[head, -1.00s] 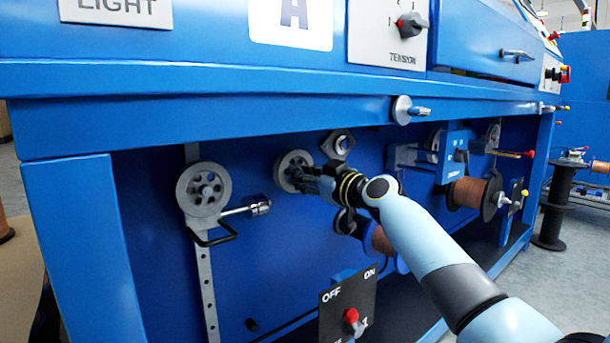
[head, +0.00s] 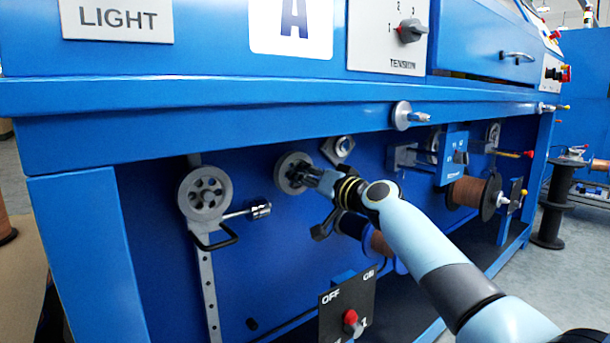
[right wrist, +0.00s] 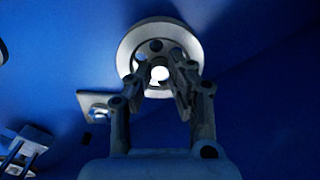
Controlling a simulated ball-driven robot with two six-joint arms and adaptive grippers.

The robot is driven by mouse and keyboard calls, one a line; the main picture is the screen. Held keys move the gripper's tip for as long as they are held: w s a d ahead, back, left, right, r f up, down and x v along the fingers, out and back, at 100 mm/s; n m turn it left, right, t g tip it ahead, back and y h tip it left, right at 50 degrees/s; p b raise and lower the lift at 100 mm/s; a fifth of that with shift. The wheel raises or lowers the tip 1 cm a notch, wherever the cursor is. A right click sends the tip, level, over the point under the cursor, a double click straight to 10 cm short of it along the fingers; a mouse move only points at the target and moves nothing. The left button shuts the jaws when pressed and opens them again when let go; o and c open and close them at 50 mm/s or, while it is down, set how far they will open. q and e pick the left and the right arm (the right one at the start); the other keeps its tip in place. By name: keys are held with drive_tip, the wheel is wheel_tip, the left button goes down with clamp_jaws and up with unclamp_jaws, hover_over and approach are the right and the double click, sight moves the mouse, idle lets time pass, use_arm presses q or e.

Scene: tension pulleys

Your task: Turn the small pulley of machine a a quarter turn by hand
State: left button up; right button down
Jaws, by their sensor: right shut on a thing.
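The small grey pulley (head: 284,166) is on the blue front panel of the machine marked A (head: 292,20). My right gripper (head: 306,175) reaches it from the right, and its fingers cover part of the pulley's face. In the right wrist view the pulley (right wrist: 160,28) is a pale ring with holes and a bright hub. There my right gripper (right wrist: 165,84) has its fingers on either side of the hub, shut on the pulley's middle. Exact finger contact is in shadow. My left gripper is not in view.
A larger spoked pulley (head: 193,178) with a lever hangs to the left. A square bracket (head: 339,150) is close on the upper right. An OFF/ON switch box (head: 335,316) is below, and a copper spool (head: 468,191) is to the right. The machine's ledge (head: 250,97) overhangs above.

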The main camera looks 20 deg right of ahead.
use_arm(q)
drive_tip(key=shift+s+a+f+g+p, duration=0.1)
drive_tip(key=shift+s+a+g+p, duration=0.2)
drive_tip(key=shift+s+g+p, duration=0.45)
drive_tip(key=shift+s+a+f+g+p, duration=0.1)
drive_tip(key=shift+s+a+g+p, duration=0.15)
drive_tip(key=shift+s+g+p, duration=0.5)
use_arm(e)
drive_tip(key=shift+m, duration=6.5)
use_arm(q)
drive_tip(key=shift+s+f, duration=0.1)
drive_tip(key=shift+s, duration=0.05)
use_arm(e)
drive_tip(key=shift+f, duration=0.1)
drive_tip(key=c, duration=1.2)
unclamp_jaws()
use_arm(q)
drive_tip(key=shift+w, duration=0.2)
use_arm(e)
drive_tip(key=v, duration=1.2)
